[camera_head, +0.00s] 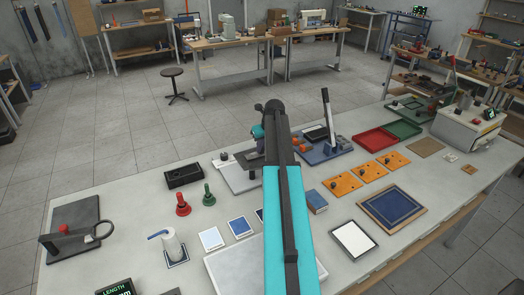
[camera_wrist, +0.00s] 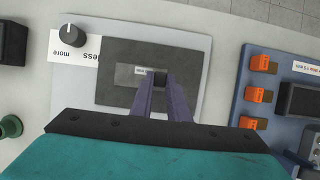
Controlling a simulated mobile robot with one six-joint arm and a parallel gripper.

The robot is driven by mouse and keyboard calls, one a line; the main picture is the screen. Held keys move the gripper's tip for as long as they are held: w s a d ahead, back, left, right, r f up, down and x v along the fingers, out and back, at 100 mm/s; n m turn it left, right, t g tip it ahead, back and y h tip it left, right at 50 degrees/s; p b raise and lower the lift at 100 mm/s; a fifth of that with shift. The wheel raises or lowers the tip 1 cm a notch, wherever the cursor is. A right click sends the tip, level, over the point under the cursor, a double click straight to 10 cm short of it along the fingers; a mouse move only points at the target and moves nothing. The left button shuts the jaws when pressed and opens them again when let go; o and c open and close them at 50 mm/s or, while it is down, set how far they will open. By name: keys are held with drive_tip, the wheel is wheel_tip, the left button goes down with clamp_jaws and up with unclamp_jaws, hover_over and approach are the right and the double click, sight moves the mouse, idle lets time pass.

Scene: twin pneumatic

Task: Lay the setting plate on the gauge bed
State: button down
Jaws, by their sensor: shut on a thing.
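My gripper (camera_wrist: 161,84) is shut on the small black knob of the setting plate, a small grey plate (camera_wrist: 124,76) with tiny print, in the wrist view. The plate lies over a dark rectangular bed (camera_wrist: 112,97), which I take for the gauge bed, on a pale panel. I cannot tell whether the plate touches the bed or hangs just above it. The panel carries a black dial (camera_wrist: 73,35) and a "more / less" label. In the head view the pale panel (camera_head: 240,181) shows left of my arm, which hides the fingertips and the plate.
A blue fixture (camera_wrist: 245,100) with orange blocks stands right of the panel. A black box (camera_head: 184,176), red (camera_head: 182,205) and green (camera_head: 208,196) handled pieces lie left. Orange plates (camera_head: 342,185), a framed blue pad (camera_head: 396,210) and red and green trays lie right.

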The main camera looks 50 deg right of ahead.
drive_tip(key=shift+f, duration=0.25)
drive_tip(key=c, duration=1.7)
unclamp_jaws()
drive_tip(key=shift+r, duration=0.2)
drive_tip(key=shift+b+v, duration=1.5)
drive_tip(key=shift+v, duration=4.45)
